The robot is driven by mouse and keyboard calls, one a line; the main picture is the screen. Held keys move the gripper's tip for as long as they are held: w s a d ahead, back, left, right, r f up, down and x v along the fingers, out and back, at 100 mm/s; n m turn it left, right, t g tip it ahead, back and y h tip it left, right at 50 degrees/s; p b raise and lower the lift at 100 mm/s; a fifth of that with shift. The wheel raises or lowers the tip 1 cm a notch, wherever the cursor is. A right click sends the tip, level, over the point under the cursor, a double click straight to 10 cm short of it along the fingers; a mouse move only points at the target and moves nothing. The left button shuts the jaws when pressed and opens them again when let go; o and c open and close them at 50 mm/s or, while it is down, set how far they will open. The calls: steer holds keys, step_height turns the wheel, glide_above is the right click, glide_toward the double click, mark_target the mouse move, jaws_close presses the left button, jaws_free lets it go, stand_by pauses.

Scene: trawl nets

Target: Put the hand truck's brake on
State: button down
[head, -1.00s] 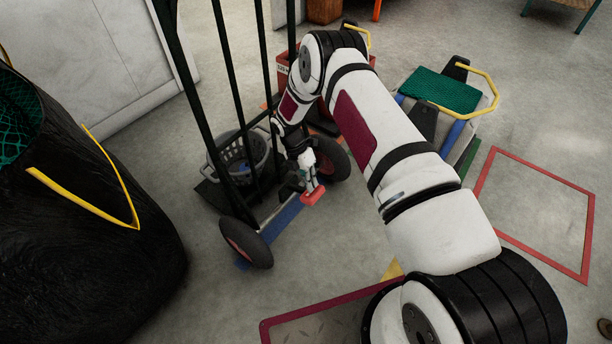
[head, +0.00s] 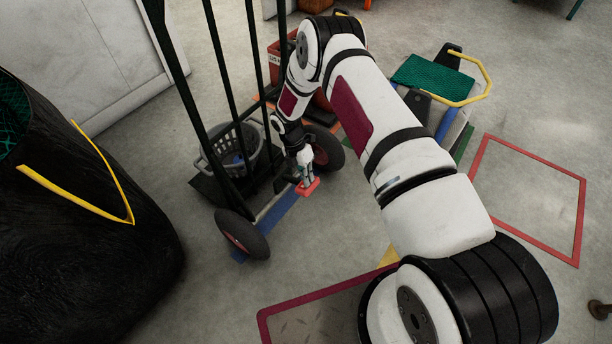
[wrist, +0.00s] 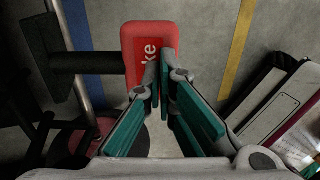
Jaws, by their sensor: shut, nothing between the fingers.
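The hand truck (head: 214,95) stands upright at the left of centre in the head view, with a black frame and two dark wheels with red hubs. Its red brake pedal (head: 308,188) sticks out low between the wheels. In the wrist view the red pedal (wrist: 139,45) bears white lettering ending in "ke" and sits on a black arm (wrist: 90,62). My gripper (head: 306,176) is shut and empty, its fingertips right at the pedal. In the wrist view my gripper's fingertips (wrist: 166,62) overlap the pedal's right edge; I cannot tell whether they touch it.
A grey basket (head: 232,148) sits on the hand truck's plate. A large black bag (head: 80,230) with yellow straps stands at the left. A cart with a green net (head: 432,76) is at the upper right. Red floor outlines (head: 530,180) mark clear floor at the right.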

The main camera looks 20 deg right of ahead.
mark_target(312, 191)
steer(key=shift+s+d+f+t+y+p, duration=0.35)
steer(key=shift+s+f+t+y+p, duration=0.15)
steer(key=shift+f+t, duration=0.15)
steer(key=shift+t+y, duration=0.6)
steer(key=shift+t, duration=0.25)
steer(key=f, duration=0.1)
steer(key=f+b, duration=0.1)
steer(key=f, duration=0.1)
steer(key=s+f, duration=0.1)
steer(key=shift+d+f, duration=0.15)
steer(key=shift+d, duration=0.2)
steer(key=shift+s+d+f+b, duration=0.15)
steer(key=shift+f+b, duration=0.95)
steer(key=shift+f, duration=0.15)
steer(key=shift+f, duration=0.1)
steer(key=shift+s, duration=0.1)
